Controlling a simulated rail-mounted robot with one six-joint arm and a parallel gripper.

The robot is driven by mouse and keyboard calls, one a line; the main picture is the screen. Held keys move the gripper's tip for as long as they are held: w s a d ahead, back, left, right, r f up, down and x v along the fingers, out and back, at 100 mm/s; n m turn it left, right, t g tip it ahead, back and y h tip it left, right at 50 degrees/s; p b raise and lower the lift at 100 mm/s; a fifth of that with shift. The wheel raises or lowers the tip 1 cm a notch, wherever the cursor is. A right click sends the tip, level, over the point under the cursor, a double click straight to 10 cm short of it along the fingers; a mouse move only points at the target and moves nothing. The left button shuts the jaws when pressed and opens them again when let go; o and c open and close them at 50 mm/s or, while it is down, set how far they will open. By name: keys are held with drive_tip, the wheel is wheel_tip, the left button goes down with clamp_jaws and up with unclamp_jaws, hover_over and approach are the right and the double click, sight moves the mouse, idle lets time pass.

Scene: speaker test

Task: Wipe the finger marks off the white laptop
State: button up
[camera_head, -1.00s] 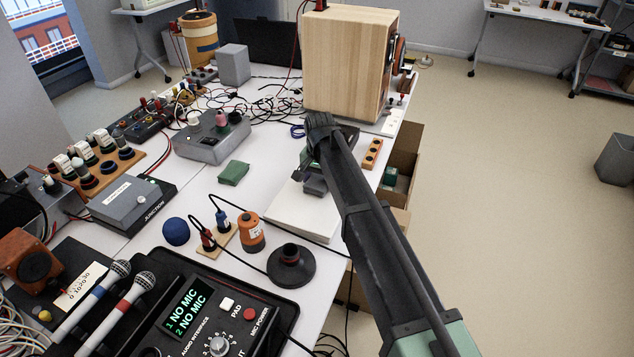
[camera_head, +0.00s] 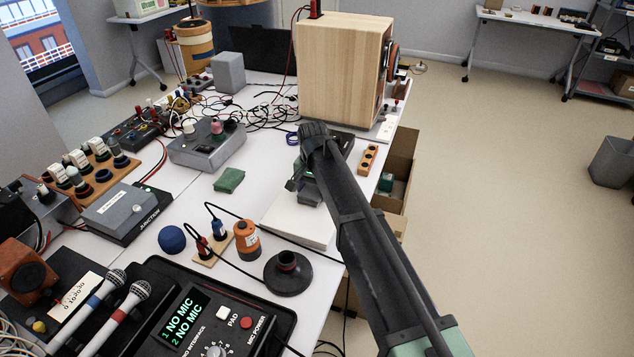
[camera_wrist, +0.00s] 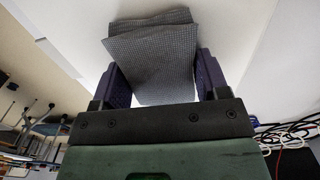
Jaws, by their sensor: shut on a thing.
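The white laptop (camera_head: 292,222) lies flat and closed-looking near the right edge of the white table, partly hidden by my arm. I cannot make out finger marks on it. My gripper (camera_head: 303,184) is over the laptop's far part. In the wrist view my gripper (camera_wrist: 160,78) is shut on a folded grey checked cloth (camera_wrist: 155,48), with a dark finger on each side of it. The cloth reaches out past the fingertips over a pale surface. In the head view the grey cloth (camera_head: 311,197) shows small at the laptop; I cannot tell whether it touches.
A wooden speaker box (camera_head: 340,75) stands beyond my gripper. Cardboard boxes (camera_head: 400,160) stand right of the table.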

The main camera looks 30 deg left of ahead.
sight(308, 197)
drive_tip(key=shift+s+d+f, duration=0.1)
drive_tip(key=shift+s+d, duration=0.1)
drive_tip(key=shift+s, duration=0.85)
drive_tip(key=shift+s+d, duration=0.2)
drive_tip(key=shift+s, duration=0.8)
wheel_tip(308, 197, up, 9)
drive_tip(key=p, duration=0.9)
drive_tip(key=shift+a, duration=0.1)
